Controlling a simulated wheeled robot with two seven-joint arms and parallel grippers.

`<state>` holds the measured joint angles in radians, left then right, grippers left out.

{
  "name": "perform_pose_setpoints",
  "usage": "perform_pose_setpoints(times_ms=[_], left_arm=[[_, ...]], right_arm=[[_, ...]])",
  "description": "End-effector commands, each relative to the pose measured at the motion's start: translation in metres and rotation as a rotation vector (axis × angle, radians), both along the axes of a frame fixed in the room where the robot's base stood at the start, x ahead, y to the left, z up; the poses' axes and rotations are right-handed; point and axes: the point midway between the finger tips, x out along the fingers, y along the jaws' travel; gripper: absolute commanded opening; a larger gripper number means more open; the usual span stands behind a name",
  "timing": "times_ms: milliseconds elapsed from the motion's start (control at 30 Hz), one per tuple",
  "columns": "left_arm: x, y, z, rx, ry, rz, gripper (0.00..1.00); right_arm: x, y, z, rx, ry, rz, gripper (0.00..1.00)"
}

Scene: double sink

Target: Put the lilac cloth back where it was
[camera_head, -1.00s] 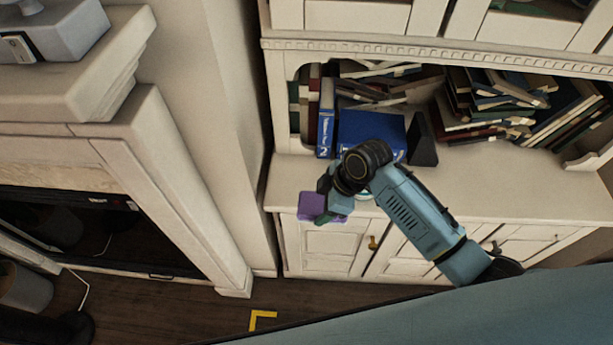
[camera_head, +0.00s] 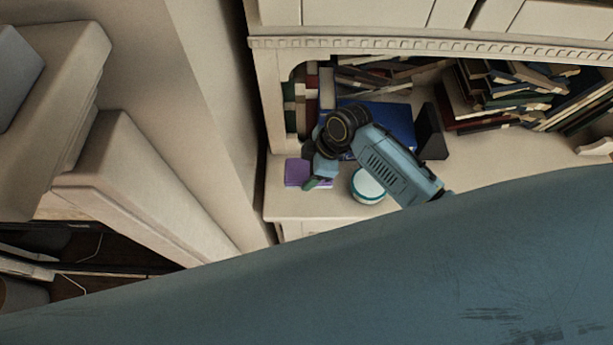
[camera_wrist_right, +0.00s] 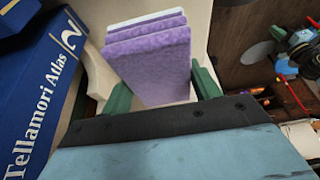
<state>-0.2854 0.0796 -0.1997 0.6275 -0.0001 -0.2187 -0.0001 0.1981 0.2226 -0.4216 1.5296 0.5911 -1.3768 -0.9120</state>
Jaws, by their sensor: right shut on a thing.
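The lilac cloth (camera_head: 296,172) is a folded, layered pad. In the head view it shows over the left end of the cabinet top (camera_head: 290,207). My right gripper (camera_head: 314,180) is shut on it. In the right wrist view the cloth (camera_wrist_right: 150,62) sits between the two green fingers of my right gripper (camera_wrist_right: 162,92). I cannot tell whether the cloth touches the cabinet top. My left gripper is not in view.
A white round container with a teal band (camera_head: 367,186) stands right of the gripper. A blue atlas (camera_head: 392,121) and a dark bookend (camera_head: 430,132) are behind the arm. Piled books (camera_head: 510,92) fill the right of the shelf. A wall borders the left.

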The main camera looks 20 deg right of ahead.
Motion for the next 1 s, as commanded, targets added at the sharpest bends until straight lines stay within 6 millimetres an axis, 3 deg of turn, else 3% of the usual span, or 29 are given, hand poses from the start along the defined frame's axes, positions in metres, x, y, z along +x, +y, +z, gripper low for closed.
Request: perform_pose_setpoints(times_ms=[100, 233, 500, 733, 767, 800, 900, 1000], left_arm=[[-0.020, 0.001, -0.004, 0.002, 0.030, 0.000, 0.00], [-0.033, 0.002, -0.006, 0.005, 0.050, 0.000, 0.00], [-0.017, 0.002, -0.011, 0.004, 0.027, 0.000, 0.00], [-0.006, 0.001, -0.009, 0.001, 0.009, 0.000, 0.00], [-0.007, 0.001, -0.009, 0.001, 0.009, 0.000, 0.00], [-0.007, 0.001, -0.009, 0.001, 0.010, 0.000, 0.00], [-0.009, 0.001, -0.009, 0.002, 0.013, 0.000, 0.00], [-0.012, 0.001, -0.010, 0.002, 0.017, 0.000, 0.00]], right_arm=[[0.000, 0.000, -0.019, 0.001, 0.000, -0.002, 0.43], [0.001, 0.000, -0.031, 0.001, -0.001, -0.001, 0.43], [0.000, 0.000, -0.066, 0.000, -0.001, 0.000, 0.43], [0.001, 0.000, -0.067, -0.001, -0.003, 0.001, 0.43], [0.000, 0.000, -0.067, -0.001, -0.003, 0.001, 0.65], [0.000, 0.000, -0.067, -0.001, -0.003, 0.001, 0.70], [0.000, 0.000, -0.067, -0.001, -0.003, 0.001, 0.83], [0.000, 0.000, -0.067, -0.001, -0.002, 0.000, 0.83]])
